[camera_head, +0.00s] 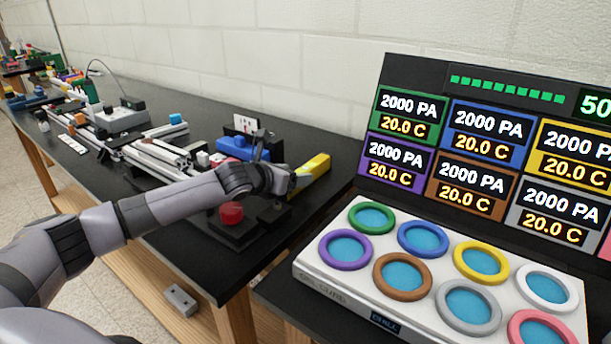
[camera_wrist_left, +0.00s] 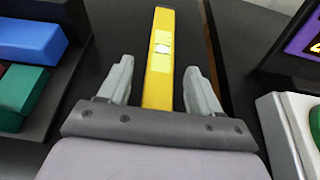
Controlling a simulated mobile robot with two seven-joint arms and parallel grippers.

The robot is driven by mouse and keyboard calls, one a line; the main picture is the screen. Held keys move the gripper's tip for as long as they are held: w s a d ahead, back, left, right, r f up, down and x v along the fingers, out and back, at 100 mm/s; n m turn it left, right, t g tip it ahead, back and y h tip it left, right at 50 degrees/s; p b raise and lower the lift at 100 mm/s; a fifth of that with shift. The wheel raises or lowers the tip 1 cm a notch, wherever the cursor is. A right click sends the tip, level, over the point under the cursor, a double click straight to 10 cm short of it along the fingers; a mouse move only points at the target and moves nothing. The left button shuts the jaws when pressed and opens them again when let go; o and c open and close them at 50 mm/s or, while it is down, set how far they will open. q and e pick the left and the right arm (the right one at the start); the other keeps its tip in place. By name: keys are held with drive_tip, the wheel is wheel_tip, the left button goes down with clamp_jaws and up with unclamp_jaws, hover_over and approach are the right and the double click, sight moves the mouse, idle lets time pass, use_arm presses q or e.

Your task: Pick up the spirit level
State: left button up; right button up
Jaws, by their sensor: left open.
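The spirit level is a yellow bar (camera_head: 317,170) lying on the black bench top near its right end. In the left wrist view the level (camera_wrist_left: 161,50) runs lengthwise away from me, with a pale vial window on its top. My left gripper (camera_head: 290,180) is over the near part of the level. In the wrist view the left gripper (camera_wrist_left: 158,80) is open, one finger on each side of the bar, with gaps between them. The near end of the level is hidden behind the gripper's palm. My right gripper is not in view.
A red button on a black base (camera_head: 231,214) stands close to my left forearm. Aluminium extrusions (camera_head: 160,152) lie farther left. A white panel with coloured rings (camera_head: 440,262) stands at the right.

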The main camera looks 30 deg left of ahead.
use_arm(q)
drive_tip(key=shift+w+f, duration=0.1)
drive_tip(key=shift+w, duration=0.1)
drive_tip(key=shift+c, duration=0.3)
drive_tip(key=c, duration=1)
drive_tip(key=shift+c, duration=0.6)
drive_tip(key=shift+r, duration=0.2)
